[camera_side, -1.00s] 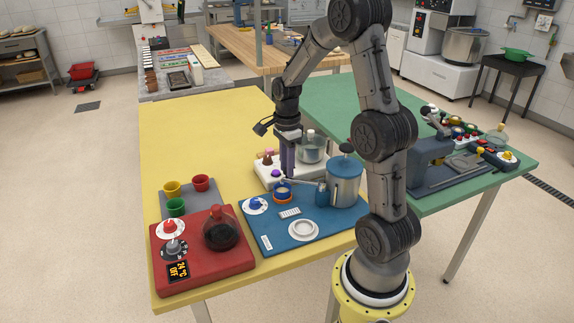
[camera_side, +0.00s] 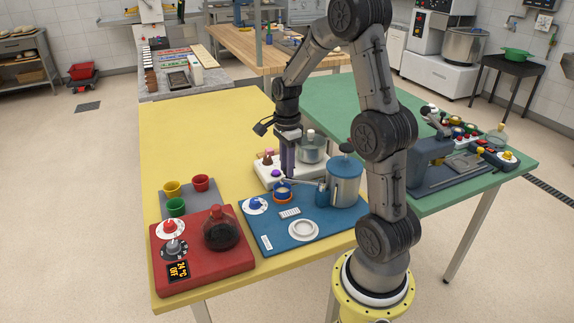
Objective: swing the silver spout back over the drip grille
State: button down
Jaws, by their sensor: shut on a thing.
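The silver spout (camera_side: 303,184) reaches left from the blue block beside the silver tank with the blue lid (camera_side: 344,182). The drip grille (camera_side: 290,213), a small pale slotted plate, lies on the blue board, in front of the spout and apart from it. The spout's outer end is over or just behind a blue-and-orange cup (camera_side: 282,192), not over the grille. My gripper (camera_side: 290,176) points down at that outer end, and its dark fingers are shut on the spout. The exact contact is too small to see clearly.
On the blue board (camera_side: 275,240) are a blue knob on a white dial (camera_side: 255,204) and a white ring (camera_side: 303,230). A white unit with a glass pot (camera_side: 312,147) stands close behind my gripper. A red unit with a flask (camera_side: 221,233) stands at left.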

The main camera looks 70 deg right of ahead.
dwell(0.4)
jog(key=s+a+n, duration=0.2)
jog(key=a+n, duration=0.3)
jog(key=n, duration=0.2)
jog(key=shift+s+a+n, duration=0.3)
jog(key=shift+s+a, duration=0.05)
jog(key=shift+s, duration=0.05)
dwell(0.3)
jog(key=c, duration=0.7)
grip_release()
jog(key=shift+o, duration=0.2)
notch_tip(320, 180, up, 14)
